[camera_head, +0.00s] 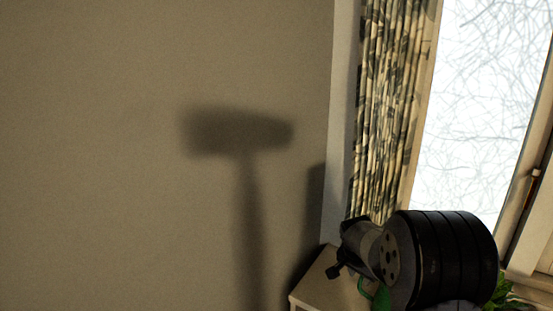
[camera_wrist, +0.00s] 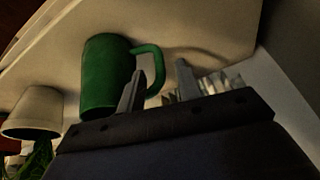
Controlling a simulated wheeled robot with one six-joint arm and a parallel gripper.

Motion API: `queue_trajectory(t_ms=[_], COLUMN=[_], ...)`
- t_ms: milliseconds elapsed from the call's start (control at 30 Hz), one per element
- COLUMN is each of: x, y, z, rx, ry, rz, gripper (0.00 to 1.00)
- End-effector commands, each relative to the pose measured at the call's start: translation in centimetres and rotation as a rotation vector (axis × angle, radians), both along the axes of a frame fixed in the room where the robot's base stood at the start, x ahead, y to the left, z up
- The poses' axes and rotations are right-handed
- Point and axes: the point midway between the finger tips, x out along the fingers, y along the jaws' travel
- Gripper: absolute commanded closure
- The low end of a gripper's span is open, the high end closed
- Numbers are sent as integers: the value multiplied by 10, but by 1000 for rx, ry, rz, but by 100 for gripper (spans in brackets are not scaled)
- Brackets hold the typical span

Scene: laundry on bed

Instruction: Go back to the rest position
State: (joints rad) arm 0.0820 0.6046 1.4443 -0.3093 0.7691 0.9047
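My gripper (camera_head: 341,268) is at the lower right of the head view, just above a pale table. In the wrist view its two grey fingers (camera_wrist: 158,82) stand apart with a clear gap, holding nothing. A green mug (camera_wrist: 104,72) is just beyond the fingers in the wrist view. Its handle shows partly behind the left finger and in the gap; I cannot tell whether they touch. In the head view only a small green part of the mug (camera_head: 379,295) shows below my wrist.
The pale table (camera_head: 318,280) stands in the corner by a patterned curtain (camera_head: 385,110) and a bright window (camera_head: 485,100). A whitish pot (camera_wrist: 36,110) and a green plant (camera_head: 503,292) are close by. The plain wall (camera_head: 110,150) fills the left, with shadows on it.

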Motion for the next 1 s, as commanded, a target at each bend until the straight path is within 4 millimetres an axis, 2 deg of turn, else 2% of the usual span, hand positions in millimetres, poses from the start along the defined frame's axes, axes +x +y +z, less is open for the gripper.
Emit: queue_trajectory(t_ms=[100,300,500,1000], x=[6,13,14,11], y=[-6,-11,-10,-6], z=[-20,-44,-30,-27], rx=[1,1,0,4], ry=[4,0,-1,-1], rz=[-2,-1,-2,7], gripper=[67,67,67,67])
